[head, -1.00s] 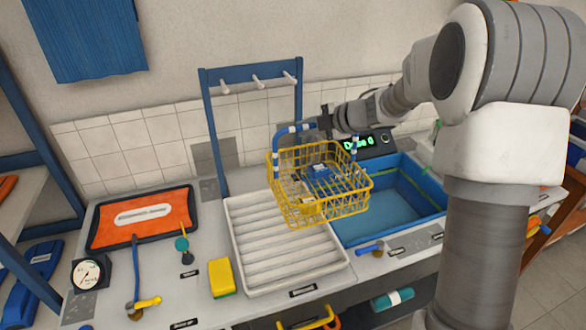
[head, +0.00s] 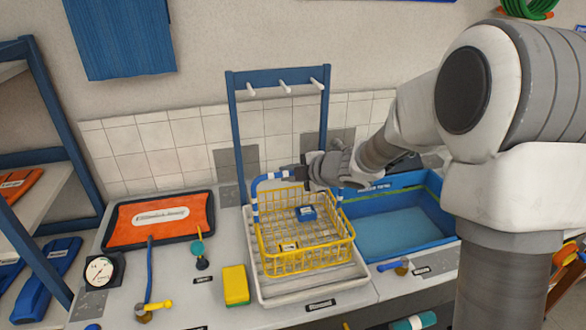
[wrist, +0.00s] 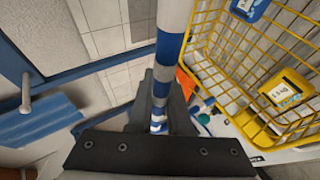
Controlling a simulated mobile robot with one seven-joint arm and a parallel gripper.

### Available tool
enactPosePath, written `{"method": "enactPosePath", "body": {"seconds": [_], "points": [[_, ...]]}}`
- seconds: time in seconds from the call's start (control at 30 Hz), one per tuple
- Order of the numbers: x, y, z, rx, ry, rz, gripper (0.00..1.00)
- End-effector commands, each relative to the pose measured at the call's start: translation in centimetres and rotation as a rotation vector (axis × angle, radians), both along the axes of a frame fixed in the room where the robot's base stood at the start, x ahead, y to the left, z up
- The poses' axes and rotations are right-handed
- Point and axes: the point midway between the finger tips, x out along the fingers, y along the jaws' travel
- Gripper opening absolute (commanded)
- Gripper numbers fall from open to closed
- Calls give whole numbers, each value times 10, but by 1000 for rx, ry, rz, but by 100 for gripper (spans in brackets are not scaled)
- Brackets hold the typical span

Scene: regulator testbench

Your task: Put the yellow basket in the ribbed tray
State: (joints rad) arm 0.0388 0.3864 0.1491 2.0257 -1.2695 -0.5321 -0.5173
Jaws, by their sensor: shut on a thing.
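The yellow basket (head: 306,262) is a wire basket with a blue-and-white striped handle (head: 256,195). It is over the white ribbed tray (head: 262,291), with its lower part within the tray's outline. I cannot tell whether its bottom touches the ribs. A blue item (head: 306,213) and a yellow labelled item (head: 288,247) lie inside the basket. My gripper (head: 300,172) is shut on the striped handle at the basket's back. The wrist view shows the handle (wrist: 172,50) between my gripper's fingers (wrist: 158,105), with the basket (wrist: 228,72) to the right.
A blue bin (head: 415,241) stands right of the tray, close to the basket. A blue rack (head: 238,130) with pegs rises behind. A yellow sponge (head: 236,286) sits left of the tray, and an orange tray (head: 160,224) lies farther left.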

Motion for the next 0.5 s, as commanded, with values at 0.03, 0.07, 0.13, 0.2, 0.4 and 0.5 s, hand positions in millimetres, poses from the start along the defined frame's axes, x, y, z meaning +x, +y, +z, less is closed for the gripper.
{"method": "enactPosePath", "body": {"seconds": [0.03, 0.07, 0.13, 0.2, 0.4, 0.5], "points": [[1, 1, -8, 3, -3, 1, 0], [1, 1, -11, 3, -3, 1, 0], [1, 1, -18, 3, -3, 2, 0], [1, 1, -22, 4, -5, 1, 0], [1, 1, -22, 4, -6, 1, 0], [0, 0, -26, 0, 1, 0, 26]]}}
